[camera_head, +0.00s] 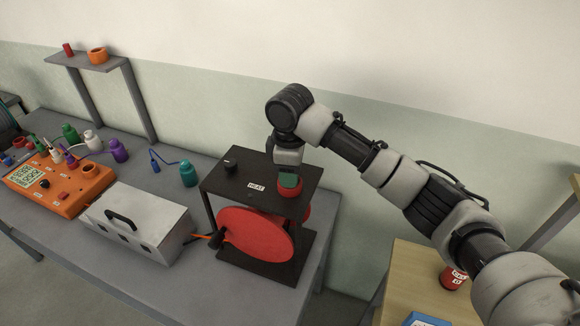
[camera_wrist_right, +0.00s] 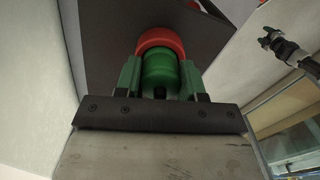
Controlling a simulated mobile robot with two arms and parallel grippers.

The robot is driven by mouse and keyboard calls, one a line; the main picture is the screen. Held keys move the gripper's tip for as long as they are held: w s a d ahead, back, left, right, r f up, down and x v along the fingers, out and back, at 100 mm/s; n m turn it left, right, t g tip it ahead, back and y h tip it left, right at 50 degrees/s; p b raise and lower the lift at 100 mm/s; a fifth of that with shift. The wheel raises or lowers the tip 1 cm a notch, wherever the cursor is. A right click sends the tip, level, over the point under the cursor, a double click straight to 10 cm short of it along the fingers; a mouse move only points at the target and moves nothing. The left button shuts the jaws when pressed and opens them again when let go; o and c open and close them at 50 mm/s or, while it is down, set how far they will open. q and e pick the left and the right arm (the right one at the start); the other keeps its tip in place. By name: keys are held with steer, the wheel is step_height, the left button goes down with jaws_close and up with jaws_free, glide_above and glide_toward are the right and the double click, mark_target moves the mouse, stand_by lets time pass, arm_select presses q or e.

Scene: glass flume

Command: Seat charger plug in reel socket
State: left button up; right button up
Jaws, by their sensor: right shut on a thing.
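My right gripper (camera_head: 290,172) points down at the top plate of the dark reel frame (camera_head: 243,182). In the right wrist view its fingers (camera_wrist_right: 160,80) are shut on a green cylindrical plug (camera_wrist_right: 160,66). A red ring-shaped socket (camera_wrist_right: 160,40) lies directly beyond the plug, and the two are in line. In the head view the red socket (camera_head: 289,189) shows just below the green part on the plate. I cannot tell how deep the plug sits. A dark jointed arm end (camera_wrist_right: 278,42), apparently my left one, is small at the right wrist view's upper right.
A large red reel disc (camera_head: 255,234) stands inside the frame. A black knob (camera_head: 231,165) and a HEAT label are on the plate. Left of it are a white box (camera_head: 137,222), an orange meter (camera_head: 60,183) and a teal bottle-shaped piece (camera_head: 188,174). A wooden table (camera_head: 410,272) stands right.

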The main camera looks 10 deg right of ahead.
steer(key=shift+f, duration=0.1)
steer(key=o, duration=1)
steer(key=shift+r, duration=0.35)
step_height(320, 180, up, 12)
steer(key=shift+f+b, duration=0.25)
steer(key=shift+b, duration=0.35)
steer(key=shift+a, duration=0.1)
